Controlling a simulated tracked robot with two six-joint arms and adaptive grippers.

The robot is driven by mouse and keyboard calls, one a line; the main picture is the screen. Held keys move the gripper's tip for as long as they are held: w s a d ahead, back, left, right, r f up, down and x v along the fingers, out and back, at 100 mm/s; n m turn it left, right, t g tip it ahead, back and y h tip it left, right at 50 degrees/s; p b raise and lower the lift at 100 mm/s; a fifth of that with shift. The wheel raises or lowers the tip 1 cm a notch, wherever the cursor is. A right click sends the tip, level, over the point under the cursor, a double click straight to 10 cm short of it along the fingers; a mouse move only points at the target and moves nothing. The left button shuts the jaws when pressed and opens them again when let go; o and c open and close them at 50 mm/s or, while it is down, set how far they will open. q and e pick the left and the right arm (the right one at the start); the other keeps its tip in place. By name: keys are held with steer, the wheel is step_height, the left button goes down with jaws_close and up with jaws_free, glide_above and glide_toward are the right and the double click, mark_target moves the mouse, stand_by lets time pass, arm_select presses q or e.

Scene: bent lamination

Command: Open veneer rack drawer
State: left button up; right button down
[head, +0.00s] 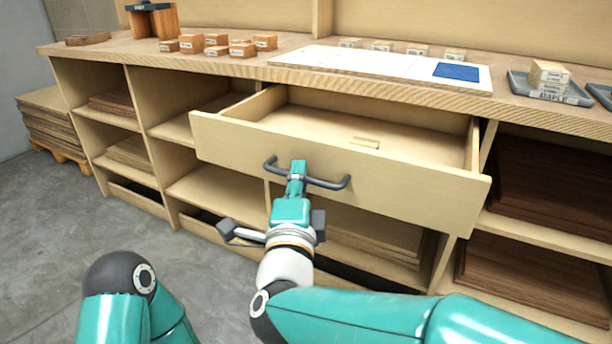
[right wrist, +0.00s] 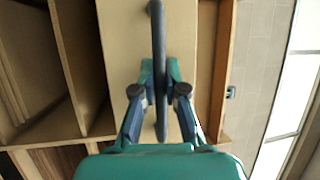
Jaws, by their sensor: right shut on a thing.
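The wooden veneer rack drawer (head: 400,190) stands pulled out from under the worktop in the head view, with its inside showing. A dark bar handle (head: 332,185) runs across its front. My right gripper (head: 297,172) is shut on the handle near its middle and hides part of it. In the right wrist view the handle (right wrist: 158,40) passes between the two fingers of the gripper (right wrist: 160,88). My left gripper is out of view.
The worktop (head: 225,62) above holds several small wooden blocks (head: 217,40), a white board (head: 350,62) with a blue patch, and grey trays (head: 520,85). Open shelves with stacked sheets (head: 530,185) flank the drawer. A stacked pallet (head: 50,125) stands on the floor at left.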

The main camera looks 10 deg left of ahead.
steer(key=shift+f, duration=0.25)
steer(key=c, duration=1.2)
jaws_free()
steer(key=shift+r, duration=0.1)
